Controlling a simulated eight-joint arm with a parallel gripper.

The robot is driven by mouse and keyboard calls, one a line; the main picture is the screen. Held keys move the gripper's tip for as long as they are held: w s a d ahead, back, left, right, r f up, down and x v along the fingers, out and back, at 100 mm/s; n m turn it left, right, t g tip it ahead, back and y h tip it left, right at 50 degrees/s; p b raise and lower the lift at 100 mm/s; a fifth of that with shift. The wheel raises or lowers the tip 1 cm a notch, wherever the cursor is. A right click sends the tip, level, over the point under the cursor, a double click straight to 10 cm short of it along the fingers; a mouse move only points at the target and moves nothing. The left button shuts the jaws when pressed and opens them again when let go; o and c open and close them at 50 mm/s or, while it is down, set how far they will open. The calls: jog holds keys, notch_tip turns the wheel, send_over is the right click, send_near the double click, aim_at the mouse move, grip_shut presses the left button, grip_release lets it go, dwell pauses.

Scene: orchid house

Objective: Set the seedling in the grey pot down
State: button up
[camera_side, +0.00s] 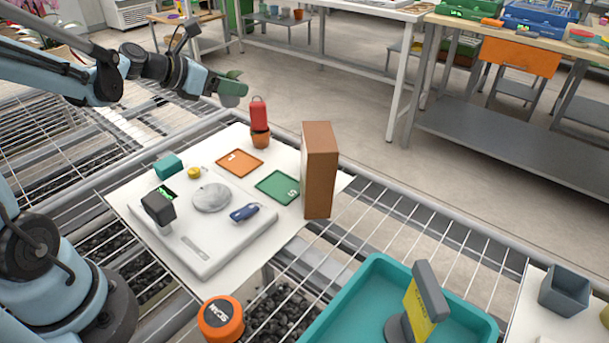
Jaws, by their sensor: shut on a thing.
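My gripper (216,82) is at the upper left, at the end of my arm, held up in the air beyond the white board. It is shut on a small green and grey thing (233,92), which fits the seedling in the grey pot. Its fingertips and the hold are too small to see clearly. Nothing touches the held thing from below. A square grey pot (565,290), with no plant visible in it, stands at the far right.
A white board (130,200) on the wire bench carries a scale (205,245), an orange tray (240,162), a green tray (278,187), a red-topped orange pot (260,138) and a tall brown box (319,170). A teal tub (350,300) is at the front.

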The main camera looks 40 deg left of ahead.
aim_at(232, 104)
notch_tip(232, 104, down, 5)
jog(key=shift+w+r, duration=0.1)
jog(key=shift+w, duration=0.05)
jog(key=a+f, duration=0.2)
jog(key=a, duration=0.1)
jog(key=a+f, duration=0.2)
jog(key=a, duration=0.2)
jog(key=a+f, duration=0.3)
jog(key=a, duration=0.1)
jog(key=shift+w+a, duration=0.25)
jog(key=shift+w, duration=0.05)
jog(key=shift+f, duration=2.05)
jog(key=shift+f, duration=0.15)
jog(key=o, duration=1.1)
